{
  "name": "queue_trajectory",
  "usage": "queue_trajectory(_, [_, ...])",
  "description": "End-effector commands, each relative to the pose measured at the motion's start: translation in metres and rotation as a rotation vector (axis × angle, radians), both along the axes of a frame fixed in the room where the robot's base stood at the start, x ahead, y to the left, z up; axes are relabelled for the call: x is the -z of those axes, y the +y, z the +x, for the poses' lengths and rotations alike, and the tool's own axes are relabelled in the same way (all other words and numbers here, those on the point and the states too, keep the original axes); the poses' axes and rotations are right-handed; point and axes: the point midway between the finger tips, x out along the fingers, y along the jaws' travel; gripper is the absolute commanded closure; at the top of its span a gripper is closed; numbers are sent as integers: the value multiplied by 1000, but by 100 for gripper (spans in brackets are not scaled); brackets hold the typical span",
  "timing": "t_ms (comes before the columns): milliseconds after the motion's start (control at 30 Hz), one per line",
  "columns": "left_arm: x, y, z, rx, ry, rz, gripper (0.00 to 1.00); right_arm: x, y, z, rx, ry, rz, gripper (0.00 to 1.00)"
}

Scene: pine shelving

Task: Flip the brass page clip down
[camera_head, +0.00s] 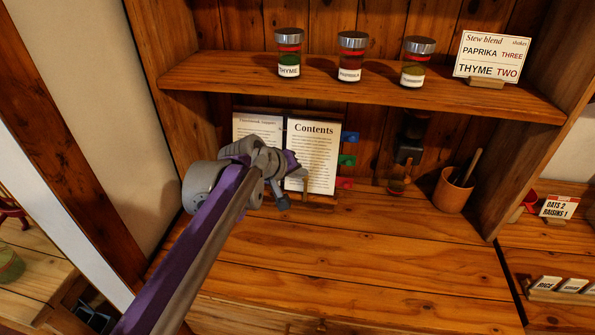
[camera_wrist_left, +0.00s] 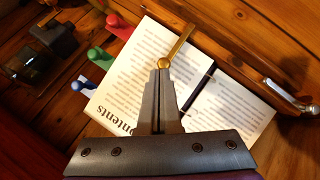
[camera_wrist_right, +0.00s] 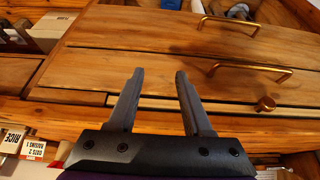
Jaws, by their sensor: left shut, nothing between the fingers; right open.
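An open book (camera_head: 311,150) leans upright at the back of the pine counter, its right page headed "Contents". In the left wrist view the pages (camera_wrist_left: 135,88) appear upside down. The brass page clip (camera_wrist_left: 180,42) is a thin bar with a round knob end, and it sticks out past the page edge. My left gripper (camera_wrist_left: 163,72) is shut and empty, its tips at or very close to the knob; I cannot tell whether they touch. In the head view my left gripper (camera_head: 280,190) covers part of the book. My right gripper (camera_wrist_right: 159,75) is open and empty.
Coloured tabs (camera_head: 347,160) stick out beside the book. A wooden cup (camera_head: 452,190) and a small dark grinder-like object (camera_head: 408,150) stand to the right. Spice jars (camera_head: 350,58) stand on the shelf above. Brass-handled drawers (camera_wrist_right: 250,68) show below my right gripper. The front counter is clear.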

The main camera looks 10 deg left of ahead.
Motion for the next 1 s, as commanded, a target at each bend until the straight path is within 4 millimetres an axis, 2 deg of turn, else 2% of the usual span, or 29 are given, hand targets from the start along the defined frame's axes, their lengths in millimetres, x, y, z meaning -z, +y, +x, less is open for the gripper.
queue_trajectory(467, [-3, -14, 1, 49, -1, 126, 100, -11, 0, 2, 0, -4, 0, 50])
queue_trajectory(1000, [8, -59, -3, 210, 0, 565, 100, -34, 0, 7, 0, -14, 0, 50])
